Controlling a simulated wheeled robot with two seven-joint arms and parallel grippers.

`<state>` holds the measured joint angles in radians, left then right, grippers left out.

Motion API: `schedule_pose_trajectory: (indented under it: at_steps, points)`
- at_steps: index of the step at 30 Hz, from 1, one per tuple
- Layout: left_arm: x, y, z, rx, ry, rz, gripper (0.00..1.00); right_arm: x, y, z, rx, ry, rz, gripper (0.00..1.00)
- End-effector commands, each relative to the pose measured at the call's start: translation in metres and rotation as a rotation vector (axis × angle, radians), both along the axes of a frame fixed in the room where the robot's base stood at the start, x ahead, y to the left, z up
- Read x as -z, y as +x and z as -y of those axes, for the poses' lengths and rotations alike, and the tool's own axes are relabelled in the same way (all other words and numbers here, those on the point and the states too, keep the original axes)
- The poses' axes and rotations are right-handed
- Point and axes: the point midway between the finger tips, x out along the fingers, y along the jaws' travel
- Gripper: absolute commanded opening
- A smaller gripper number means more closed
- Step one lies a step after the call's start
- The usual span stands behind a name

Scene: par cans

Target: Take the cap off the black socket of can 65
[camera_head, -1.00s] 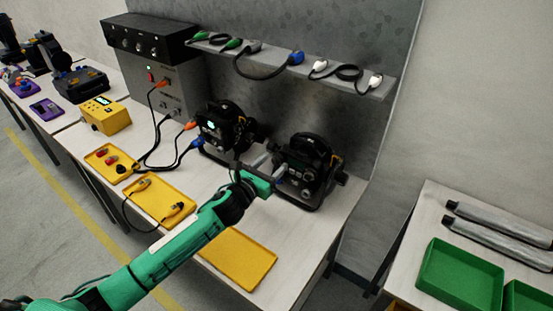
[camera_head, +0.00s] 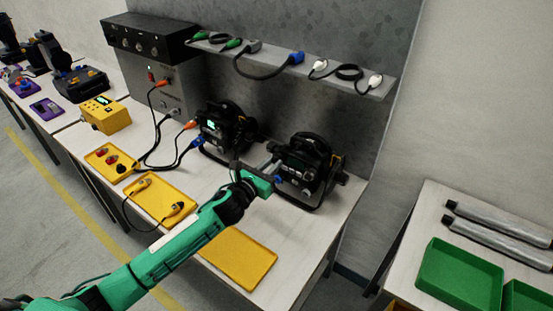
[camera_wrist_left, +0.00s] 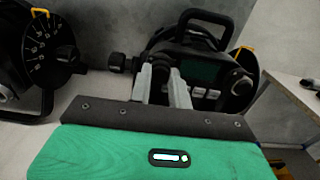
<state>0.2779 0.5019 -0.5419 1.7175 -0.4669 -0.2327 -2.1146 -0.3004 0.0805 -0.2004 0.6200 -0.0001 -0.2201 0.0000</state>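Two black par cans stand on the bench. The right can (camera_head: 308,170) has several knobs and sockets on its back panel; I cannot read a number on it. My left gripper (camera_head: 271,166) is at the left part of this panel. In the left wrist view its two pale fingers (camera_wrist_left: 163,82) stand a little apart at the right can (camera_wrist_left: 205,70), with a dark round part between or behind them. Whether they touch it is unclear. A blue part (camera_head: 278,180) shows beside the gripper. The black socket and its cap cannot be made out for certain. My right gripper is out of view.
The left can (camera_head: 222,128) has orange and blue cable plugs at its side. A shelf (camera_head: 380,92) with cables runs above. Yellow trays (camera_head: 240,262) lie along the bench front, the nearest one empty. Green bins (camera_head: 460,276) stand on the right table.

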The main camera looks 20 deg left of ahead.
Motion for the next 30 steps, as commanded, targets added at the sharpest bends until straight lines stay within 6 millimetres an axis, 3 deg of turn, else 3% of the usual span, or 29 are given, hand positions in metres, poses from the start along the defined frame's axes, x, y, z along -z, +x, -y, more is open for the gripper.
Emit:
schedule_pose_trajectory:
  at_steps: [14, 30]
  points:
    - [0.000, -0.001, 0.000, 0.000, 0.000, 0.000, 0.00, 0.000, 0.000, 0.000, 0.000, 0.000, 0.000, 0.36]
    - [0.000, -0.021, -0.008, 0.000, 0.000, -0.001, 0.00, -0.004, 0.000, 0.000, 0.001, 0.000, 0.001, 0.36]
